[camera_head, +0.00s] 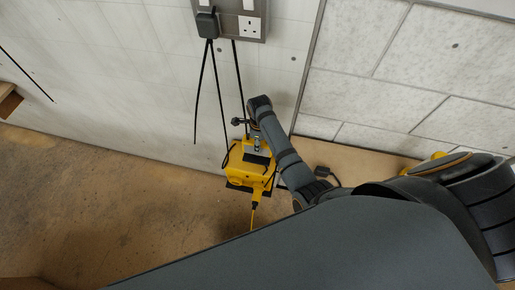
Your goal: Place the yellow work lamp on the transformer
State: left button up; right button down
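A yellow boxy unit (240,168) stands on the brown floor close to the wall, with a grey metal piece (257,149) and dark parts at its top. It looks like the transformer; I cannot tell whether part of it is the work lamp. A yellow lead (253,214) runs from its lower side. A small yellow patch (438,155) shows at the right, mostly hidden behind my arm; what it belongs to is unclear. One dark arm of mine comes from the right and reaches up beside the yellow unit. Its gripper's fingers cannot be made out. My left gripper is out of view.
A double socket panel (250,27) with a black plug (207,24) is on the white wall. Black cables hang from it toward the yellow unit. A black plug-like piece (323,172) lies near the wall. My grey body covers the lower right. Floor at left is clear.

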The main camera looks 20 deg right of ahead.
jog(key=shift+w+d+f, duration=0.1)
jog(key=shift+w+f, duration=0.15)
jog(key=shift+f, duration=0.2)
notch_tip(320, 180, down, 2)
jog(key=shift+s+f, duration=0.15)
jog(key=shift+f, duration=0.7)
jog(key=c, duration=1.2)
grip_release()
jog(key=shift+f, duration=0.1)
jog(key=o, duration=0.4)
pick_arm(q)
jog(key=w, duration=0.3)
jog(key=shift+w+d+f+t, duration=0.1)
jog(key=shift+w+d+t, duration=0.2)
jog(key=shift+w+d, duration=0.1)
pick_arm(e)
jog(key=shift+o, duration=0.2)
jog(key=shift+r, duration=0.2)
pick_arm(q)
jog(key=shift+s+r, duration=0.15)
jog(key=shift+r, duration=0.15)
pick_arm(e)
notch_tip(320, 180, up, 12)
jog(key=shift+f, duration=0.1)
